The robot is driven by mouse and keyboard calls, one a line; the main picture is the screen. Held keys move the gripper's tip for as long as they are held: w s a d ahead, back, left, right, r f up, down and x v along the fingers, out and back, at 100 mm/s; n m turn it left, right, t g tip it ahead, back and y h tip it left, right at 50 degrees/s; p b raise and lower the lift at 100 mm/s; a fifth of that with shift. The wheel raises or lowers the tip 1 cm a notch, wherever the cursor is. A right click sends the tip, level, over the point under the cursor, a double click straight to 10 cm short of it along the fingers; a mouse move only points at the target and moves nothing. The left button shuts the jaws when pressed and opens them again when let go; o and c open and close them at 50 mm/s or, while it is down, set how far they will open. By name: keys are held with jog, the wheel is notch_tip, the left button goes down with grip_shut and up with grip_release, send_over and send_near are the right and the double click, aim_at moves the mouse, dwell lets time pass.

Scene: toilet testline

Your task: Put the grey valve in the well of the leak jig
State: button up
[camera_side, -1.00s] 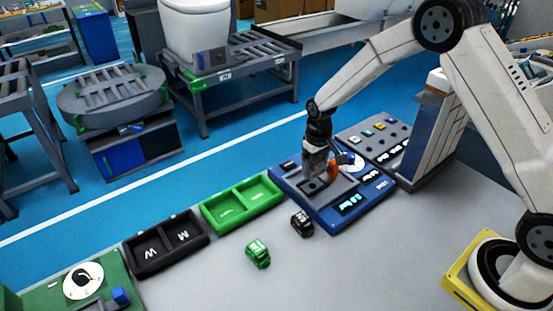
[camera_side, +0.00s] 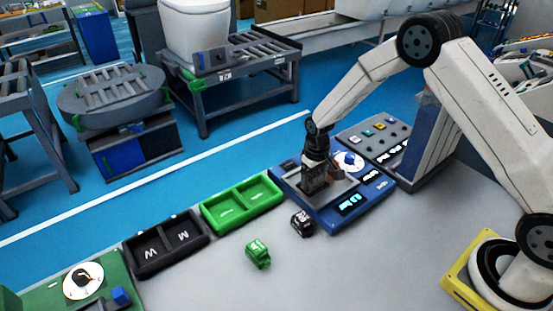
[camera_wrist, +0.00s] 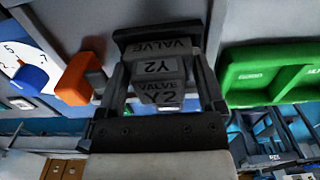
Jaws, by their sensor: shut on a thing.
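The gripper hides the valve and most of the well there, so I cannot tell how deep the valve sits. The jig's dial (camera_side: 349,161) with a blue knob is to the right of the gripper. An orange part (camera_wrist: 75,80) stands beside the gripper in the wrist view.
A black valve-like part (camera_side: 302,223) lies just in front of the jig, and a green one (camera_side: 258,253) further left. A green two-part tray (camera_side: 241,205) and a black tray (camera_side: 166,246) stand left of the jig. A grey button panel (camera_side: 375,140) adjoins the jig behind.

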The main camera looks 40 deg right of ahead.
jog(key=shift+f, duration=0.25)
dwell(0.6)
jog(key=o, duration=1.1)
jog(key=shift+r, duration=0.15)
jog(key=shift+r, duration=3.75)
jog(key=shift+s+r, duration=0.1)
jog(key=shift+s+r, duration=0.1)
jog(key=shift+s, duration=0.05)
jog(key=s+r+t, duration=0.1)
jog(key=s+r, duration=0.3)
jog(key=s, duration=0.6)
jog(key=s+a+r+t, duration=0.1)
jog(key=s+r, duration=0.2)
jog(key=s, duration=0.7)
jog(key=shift+a+r+t, duration=0.25)
jog(key=shift+r+t, duration=0.05)
jog(key=shift+r, duration=0.05)
